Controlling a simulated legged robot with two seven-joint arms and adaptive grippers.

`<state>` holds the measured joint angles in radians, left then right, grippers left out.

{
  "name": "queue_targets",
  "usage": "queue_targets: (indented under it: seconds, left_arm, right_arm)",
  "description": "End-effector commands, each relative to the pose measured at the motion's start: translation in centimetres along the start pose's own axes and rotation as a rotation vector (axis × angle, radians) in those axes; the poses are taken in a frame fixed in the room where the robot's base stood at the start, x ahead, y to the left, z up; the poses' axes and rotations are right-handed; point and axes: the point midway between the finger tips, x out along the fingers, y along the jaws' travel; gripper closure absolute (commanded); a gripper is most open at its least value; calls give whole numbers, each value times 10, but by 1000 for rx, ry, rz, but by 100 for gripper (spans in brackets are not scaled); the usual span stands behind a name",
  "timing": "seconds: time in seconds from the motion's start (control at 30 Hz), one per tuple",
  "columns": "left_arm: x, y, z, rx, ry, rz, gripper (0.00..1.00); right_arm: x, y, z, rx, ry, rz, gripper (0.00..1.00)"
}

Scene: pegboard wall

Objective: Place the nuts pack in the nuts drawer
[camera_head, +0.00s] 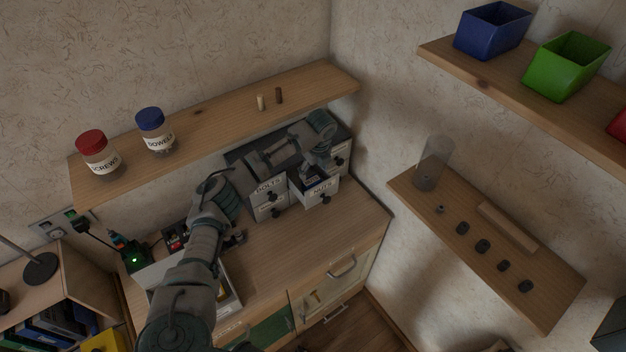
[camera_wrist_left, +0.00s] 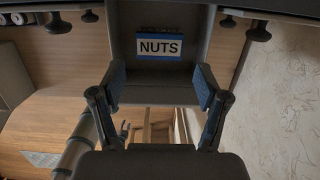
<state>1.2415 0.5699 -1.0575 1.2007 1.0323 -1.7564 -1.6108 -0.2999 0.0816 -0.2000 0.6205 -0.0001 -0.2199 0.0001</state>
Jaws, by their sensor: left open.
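The nuts drawer (camera_head: 322,189) is pulled out of the small drawer cabinet on the counter, with a NUTS label on its front. A flat blue-and-white piece marked NUTS, which looks like the nuts pack (camera_wrist_left: 160,47), lies inside the grey drawer (camera_wrist_left: 195,20) in the left wrist view. My left gripper (camera_head: 318,165) hangs just above the open drawer. In the left wrist view its fingers (camera_wrist_left: 160,87) are spread wide, with nothing between them and the pack apart from them. My right gripper does not show clearly.
The bolts drawer (camera_head: 269,188) is beside the nuts drawer. A wooden shelf (camera_head: 215,128) with screws (camera_head: 98,154) and dowels (camera_head: 155,133) jars runs above my arm. A white tray (camera_head: 160,272) stands on the counter. The counter right of the cabinet (camera_head: 352,219) is clear.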

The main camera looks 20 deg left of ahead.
Motion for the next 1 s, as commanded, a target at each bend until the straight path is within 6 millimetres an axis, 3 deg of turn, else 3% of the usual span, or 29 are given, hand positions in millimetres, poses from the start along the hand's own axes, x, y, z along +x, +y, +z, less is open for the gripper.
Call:
queue_targets:
  seconds: [0.1, 0.3, 1.0]
  left_arm:
    - [-21, -1, 0, 0, -1, -2, 26]
    - [-39, 0, 0, 0, 0, 0, 26]
    - [-41, 0, -1, 0, 0, 1, 26]
  right_arm:
    - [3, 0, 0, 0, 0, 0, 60]
    - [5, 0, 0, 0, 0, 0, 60]
    - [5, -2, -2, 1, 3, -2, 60]
